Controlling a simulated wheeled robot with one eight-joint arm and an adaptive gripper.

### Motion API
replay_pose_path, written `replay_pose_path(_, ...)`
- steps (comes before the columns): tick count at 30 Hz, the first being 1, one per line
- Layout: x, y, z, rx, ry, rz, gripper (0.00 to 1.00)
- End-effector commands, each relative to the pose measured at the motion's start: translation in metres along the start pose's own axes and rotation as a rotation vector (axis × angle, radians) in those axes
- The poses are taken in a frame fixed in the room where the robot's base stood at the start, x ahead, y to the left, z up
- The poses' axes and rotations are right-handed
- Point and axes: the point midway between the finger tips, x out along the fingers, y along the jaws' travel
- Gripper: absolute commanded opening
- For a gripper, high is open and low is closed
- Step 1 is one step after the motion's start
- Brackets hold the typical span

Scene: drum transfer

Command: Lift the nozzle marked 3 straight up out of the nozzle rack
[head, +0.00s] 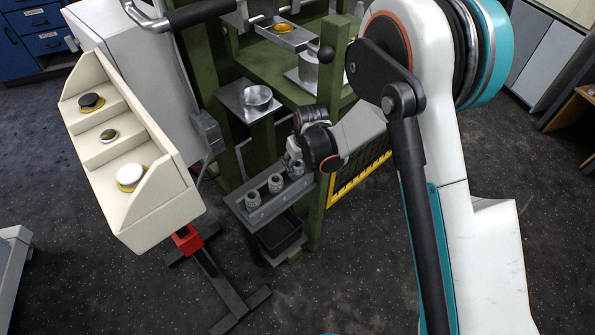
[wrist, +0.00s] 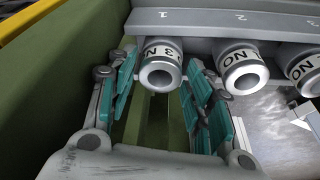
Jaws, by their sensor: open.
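The nozzle marked 3 (wrist: 161,68) is a grey metal cylinder with a white label band, at the left of the row in the wrist view. It sits in the nozzle rack (wrist: 200,20) under the rack mark 1. My gripper (wrist: 158,100) is open, with teal-padded fingers on either side of this nozzle. Whether either finger touches it I cannot tell. In the head view my gripper (head: 293,152) is at the right end of the rack (head: 262,214), by the rightmost nozzle (head: 296,169).
Two other nozzles stand beside it, the middle one (wrist: 242,70) close to my right-hand finger and another (wrist: 306,72) further right. A green post (head: 328,205) rises close to the rack's right end. A black bin (head: 282,233) is below.

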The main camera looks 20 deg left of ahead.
Motion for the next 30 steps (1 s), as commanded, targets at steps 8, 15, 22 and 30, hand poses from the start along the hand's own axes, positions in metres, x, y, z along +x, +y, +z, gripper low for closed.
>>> replay_pose_path(8, -0.001, 0.000, 0.000, 0.000, 0.000, 0.000, 0.22)
replay_pose_path(15, -0.001, 0.000, 0.000, 0.000, 0.000, 0.000, 0.11)
replay_pose_path(22, -0.005, 0.000, -0.001, 0.000, 0.000, 0.000, 0.11)
replay_pose_path(30, -0.035, 0.000, -0.009, 0.000, 0.000, 0.000, 0.11)
